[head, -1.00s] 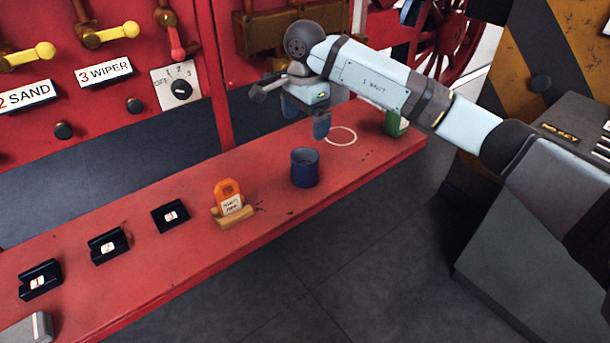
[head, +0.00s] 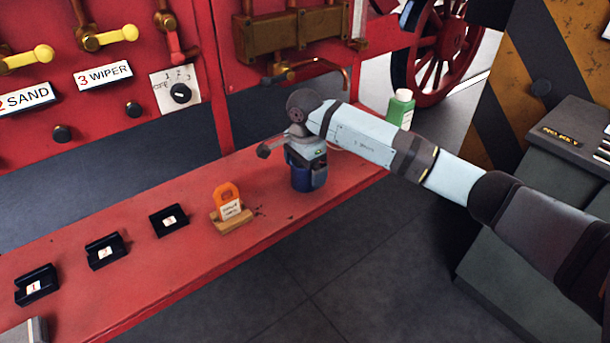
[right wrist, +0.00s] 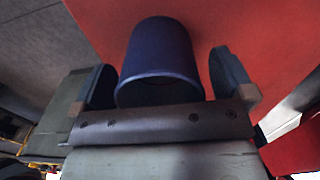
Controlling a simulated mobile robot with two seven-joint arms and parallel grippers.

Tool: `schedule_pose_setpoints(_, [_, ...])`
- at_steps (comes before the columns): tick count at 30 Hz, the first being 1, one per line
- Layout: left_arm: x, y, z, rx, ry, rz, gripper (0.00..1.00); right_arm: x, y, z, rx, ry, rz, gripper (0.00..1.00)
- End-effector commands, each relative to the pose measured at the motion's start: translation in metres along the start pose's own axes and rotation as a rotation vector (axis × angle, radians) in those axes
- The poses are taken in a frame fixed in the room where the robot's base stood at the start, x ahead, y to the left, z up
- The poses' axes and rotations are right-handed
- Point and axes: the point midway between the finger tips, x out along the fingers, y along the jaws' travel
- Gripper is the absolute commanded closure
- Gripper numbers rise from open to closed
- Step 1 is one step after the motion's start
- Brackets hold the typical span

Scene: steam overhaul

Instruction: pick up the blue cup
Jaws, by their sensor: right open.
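The blue cup (head: 301,181) stands upright on the red shelf, partly hidden by my right gripper (head: 306,174) in the head view. In the right wrist view the blue cup (right wrist: 160,58) lies between the two fingers of my right gripper (right wrist: 165,80). The fingers are open, with a visible gap between the cup and the right finger; the left finger is close to the cup's side. My left gripper is not in view.
The red shelf (head: 130,285) also holds an orange tag on a wooden stand (head: 230,208), several black numbered holders (head: 104,251) to the left and a green bottle (head: 400,108) behind my right arm. A red panel with levers stands behind the shelf.

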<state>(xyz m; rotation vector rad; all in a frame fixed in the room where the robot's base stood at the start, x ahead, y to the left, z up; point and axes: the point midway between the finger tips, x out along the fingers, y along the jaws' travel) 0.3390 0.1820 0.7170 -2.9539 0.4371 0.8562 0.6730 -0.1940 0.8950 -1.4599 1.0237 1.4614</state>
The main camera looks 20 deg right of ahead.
Motion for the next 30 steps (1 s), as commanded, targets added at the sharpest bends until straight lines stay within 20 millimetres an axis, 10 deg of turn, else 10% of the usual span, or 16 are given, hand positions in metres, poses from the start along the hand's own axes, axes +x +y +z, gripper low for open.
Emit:
schedule_pose_setpoints(5, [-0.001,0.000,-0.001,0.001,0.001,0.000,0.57,0.000,0.000,0.000,0.000,0.000,-0.001,0.00])
schedule_pose_setpoints(13, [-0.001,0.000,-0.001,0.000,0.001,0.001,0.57,0.000,0.000,0.000,0.000,0.000,0.000,0.55])
schedule_pose_setpoints(30, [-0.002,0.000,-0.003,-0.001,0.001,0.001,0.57,-0.031,-0.001,-0.001,-0.001,0.002,-0.003,0.55])
